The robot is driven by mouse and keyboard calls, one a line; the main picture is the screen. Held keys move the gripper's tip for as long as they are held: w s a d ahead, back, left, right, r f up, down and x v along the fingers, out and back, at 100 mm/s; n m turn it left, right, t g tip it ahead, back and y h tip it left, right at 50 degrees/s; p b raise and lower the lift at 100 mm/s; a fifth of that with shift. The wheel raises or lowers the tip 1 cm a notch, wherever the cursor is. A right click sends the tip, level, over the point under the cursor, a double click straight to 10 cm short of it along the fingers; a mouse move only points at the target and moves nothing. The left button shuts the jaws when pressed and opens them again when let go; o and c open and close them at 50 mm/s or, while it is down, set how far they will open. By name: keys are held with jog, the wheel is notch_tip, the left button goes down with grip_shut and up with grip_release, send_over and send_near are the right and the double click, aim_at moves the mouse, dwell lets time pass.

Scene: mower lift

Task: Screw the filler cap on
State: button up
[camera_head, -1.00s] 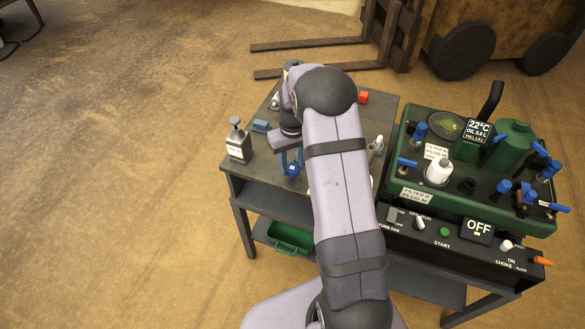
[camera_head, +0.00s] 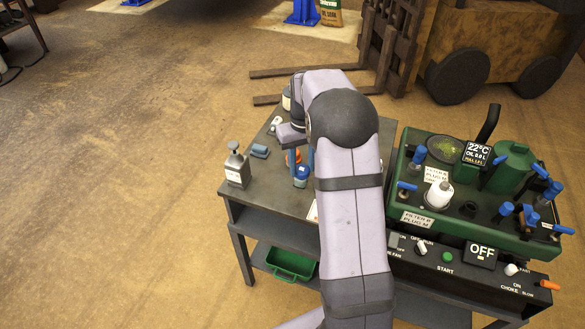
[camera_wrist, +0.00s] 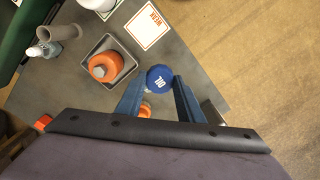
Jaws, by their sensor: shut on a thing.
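My gripper (camera_wrist: 156,86) is shut on a round blue cap (camera_wrist: 160,77) marked OIL, which sits between its two blue fingertips. In the head view my gripper (camera_head: 301,164) and the blue cap (camera_head: 301,173) are above the left part of the dark bench (camera_head: 262,199). The cap appears to be held above the bench top. The green engine (camera_head: 479,237) stands at the right, well apart from the cap.
A grey pump bottle (camera_head: 237,168) stands at the bench's left edge. An orange cap (camera_wrist: 105,67) sits in a square tray (camera_wrist: 128,69), near a WEAK card (camera_wrist: 147,25). The engine top carries several blue-handled parts and a white filter (camera_head: 439,193). My arm hides the bench middle.

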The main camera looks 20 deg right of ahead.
jog(key=s+d+r+m+p, duration=0.2)
jog(key=s+d+m+p, duration=0.15)
jog(key=d, duration=0.85)
jog(key=s+d+r+m+p, duration=0.1)
jog(key=s+d+m+p, duration=0.2)
jog(key=d, duration=0.9)
jog(key=s+d+m+p, duration=0.2)
jog(key=s+d, duration=0.6)
jog(key=s, duration=0.3)
jog(key=s+d+r+m+p, duration=0.1)
jog(key=s+d+m+p, duration=0.1)
jog(key=s+d, duration=0.7)
jog(key=shift+s+m+p, duration=0.35)
jog(key=shift+s+p, duration=0.4)
jog(key=shift+s, duration=0.35)
jog(key=shift+f, duration=0.1)
jog(key=shift+f+b, duration=1.7)
jog(key=shift+f, duration=0.9)
jog(key=shift+f, duration=0.25)
